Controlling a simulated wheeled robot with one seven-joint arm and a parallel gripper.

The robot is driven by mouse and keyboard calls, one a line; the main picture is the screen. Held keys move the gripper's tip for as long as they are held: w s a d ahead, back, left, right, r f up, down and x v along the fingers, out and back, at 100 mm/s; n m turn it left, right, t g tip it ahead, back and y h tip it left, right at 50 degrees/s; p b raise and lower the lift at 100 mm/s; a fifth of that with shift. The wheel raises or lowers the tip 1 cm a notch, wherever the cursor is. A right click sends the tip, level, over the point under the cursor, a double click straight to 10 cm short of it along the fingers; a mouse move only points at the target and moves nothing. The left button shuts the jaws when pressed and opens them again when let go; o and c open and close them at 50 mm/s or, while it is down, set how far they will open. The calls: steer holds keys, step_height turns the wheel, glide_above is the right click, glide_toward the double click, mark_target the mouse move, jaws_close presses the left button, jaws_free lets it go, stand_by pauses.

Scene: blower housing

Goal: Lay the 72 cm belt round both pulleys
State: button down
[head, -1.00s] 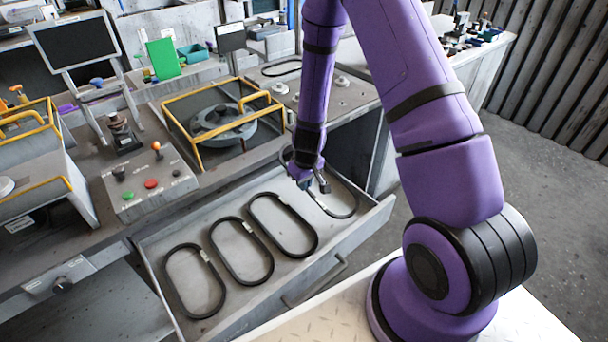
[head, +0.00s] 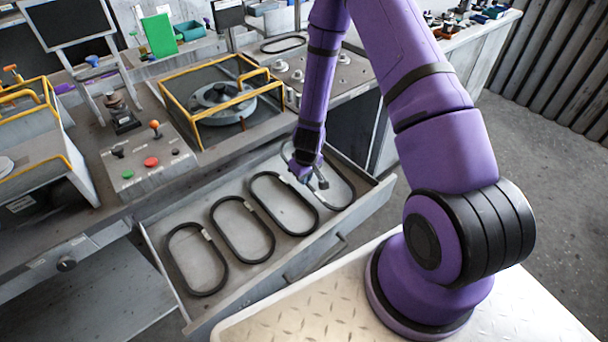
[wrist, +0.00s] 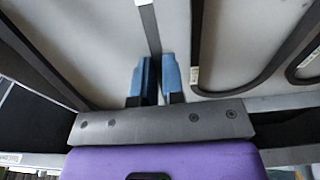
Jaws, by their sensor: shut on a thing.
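Several black oval belts with small white tags lie side by side in an open grey drawer (head: 160,236). My gripper (head: 303,178) is down at the rightmost belt (head: 350,190), and my arm hides part of that belt. In the wrist view my blue fingers (wrist: 159,82) are shut on one dark strand of this belt (wrist: 151,32), which has a white tag near the top edge. The strand runs away upward from the fingers. The tag lengths are too small to read. Small round grey parts that may be pulleys (head: 344,59) stand on the right bench top.
Beside the held belt lies another belt (head: 252,196), with more to its left. A yellow-framed guard (head: 178,105) surrounds a round grey housing (head: 218,98). A control box (head: 146,170) stands left of it. Another dark belt-like loop (head: 283,38) lies on the bench behind.

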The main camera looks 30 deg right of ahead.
steer(key=shift+f, duration=1.4)
stand_by(1.8)
steer(key=c, duration=1.1)
jaws_free()
steer(key=shift+c, duration=0.2)
steer(key=shift+s, duration=0.1)
steer(key=shift+a, duration=0.1)
steer(key=shift+r, duration=0.1)
steer(key=shift+r, duration=3.7)
